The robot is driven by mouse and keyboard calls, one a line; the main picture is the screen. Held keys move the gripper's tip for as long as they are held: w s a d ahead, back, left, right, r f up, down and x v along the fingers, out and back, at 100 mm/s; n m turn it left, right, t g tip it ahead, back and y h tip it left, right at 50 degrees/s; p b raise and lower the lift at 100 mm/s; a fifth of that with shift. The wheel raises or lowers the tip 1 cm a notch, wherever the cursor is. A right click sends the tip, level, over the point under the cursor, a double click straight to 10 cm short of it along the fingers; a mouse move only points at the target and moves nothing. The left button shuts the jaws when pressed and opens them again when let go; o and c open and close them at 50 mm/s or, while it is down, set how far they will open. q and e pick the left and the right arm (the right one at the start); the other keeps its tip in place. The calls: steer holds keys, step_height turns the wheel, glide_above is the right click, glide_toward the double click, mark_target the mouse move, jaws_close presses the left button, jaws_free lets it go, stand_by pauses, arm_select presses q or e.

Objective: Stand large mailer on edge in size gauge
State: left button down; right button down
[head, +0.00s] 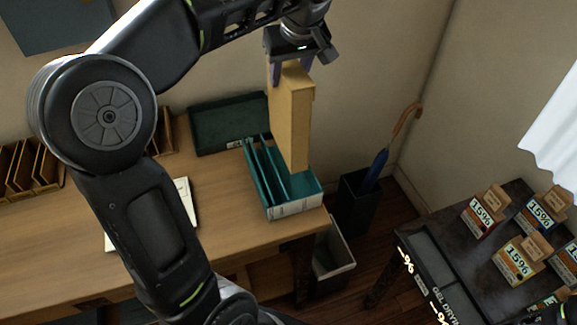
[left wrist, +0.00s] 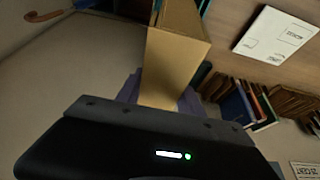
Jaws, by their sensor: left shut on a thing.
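The large mailer (head: 289,118) is a tan, box-like packet held upright. My left gripper (head: 290,70) is shut on its top end. The size gauge (head: 283,187) is a teal slotted holder with a pale labelled front, at the right end of the wooden desk. The mailer's lower end overlaps the gauge's right slot in the head view; I cannot tell how deep it is or whether it touches. In the left wrist view the mailer (left wrist: 176,62) runs away from my left gripper (left wrist: 160,100), with a bit of teal beyond it. My right gripper is not in view.
A dark green tray (head: 228,124) stands behind the gauge against the wall. A white paper (left wrist: 275,35) lies on the desk. A bin (head: 333,250) and an umbrella stand (head: 357,200) are right of the desk. A dark table (head: 447,250) with price-marked boxes is farther right.

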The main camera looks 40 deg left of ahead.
arm_select(q)
steer(key=shift+r, duration=0.1)
step_height(320, 180, down, 6)
stand_by(0.4)
steer(key=shift+f, duration=0.2)
steer(key=shift+f+p, duration=0.5)
steer(key=shift+f, duration=1.35)
steer(key=c, duration=1.2)
jaws_free()
steer(key=shift+f, duration=0.2)
steer(key=o, duration=0.5)
steer(key=shift+s, duration=0.1)
steer(key=shift+c, duration=0.2)
steer(key=shift+r, duration=0.2)
